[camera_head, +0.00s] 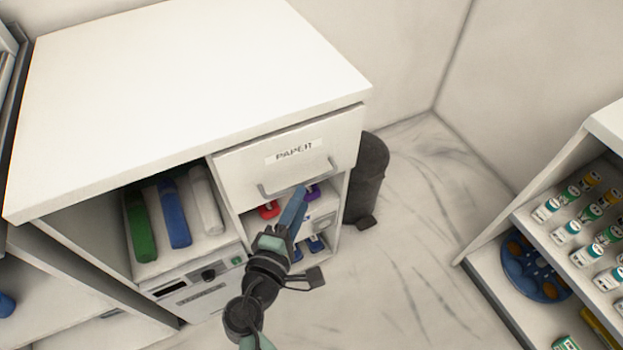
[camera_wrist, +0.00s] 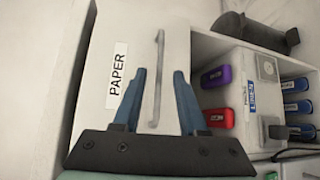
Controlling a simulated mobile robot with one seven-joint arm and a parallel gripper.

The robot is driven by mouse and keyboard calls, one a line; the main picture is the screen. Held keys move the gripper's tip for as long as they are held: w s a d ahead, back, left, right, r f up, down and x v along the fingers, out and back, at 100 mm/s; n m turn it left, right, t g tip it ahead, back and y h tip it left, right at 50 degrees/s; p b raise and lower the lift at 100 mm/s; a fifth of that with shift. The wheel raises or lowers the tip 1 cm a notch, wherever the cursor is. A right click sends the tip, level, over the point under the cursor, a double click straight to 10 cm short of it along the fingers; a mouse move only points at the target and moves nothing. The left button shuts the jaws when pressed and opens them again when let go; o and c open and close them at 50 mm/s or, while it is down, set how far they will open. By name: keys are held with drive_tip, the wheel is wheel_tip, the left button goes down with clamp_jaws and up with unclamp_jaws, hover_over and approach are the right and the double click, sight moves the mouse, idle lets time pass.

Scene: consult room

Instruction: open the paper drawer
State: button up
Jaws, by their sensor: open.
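The paper drawer (camera_head: 240,168) is a white front with a "PAPER" label and a grey bar handle (camera_head: 297,180) along its lower part. In the head view its front stands a little out from the cabinet's side at the right; I cannot tell how far it is open. My gripper (camera_head: 301,192) is just below and in front of the handle. In the wrist view the drawer front (camera_wrist: 110,40) fills the left, and the handle (camera_wrist: 158,75) shows between the two blue fingers (camera_wrist: 160,76). The gripper is open; contact with the handle cannot be told.
The white cabinet (camera_head: 190,60) holds green, blue and white binders on a shelf. Below the drawer are red, purple and blue items. A dark bin (camera_head: 368,175) stands at the cabinet's right. A shelf of bottles (camera_head: 540,225) is at the far right, with clear floor between.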

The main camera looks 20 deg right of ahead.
sight(311, 181)
drive_tip(key=x, duration=0.7)
drive_tip(key=shift+w+d+b, duration=0.1)
drive_tip(key=shift+b, duration=0.25)
clamp_jaws()
idle(1.0)
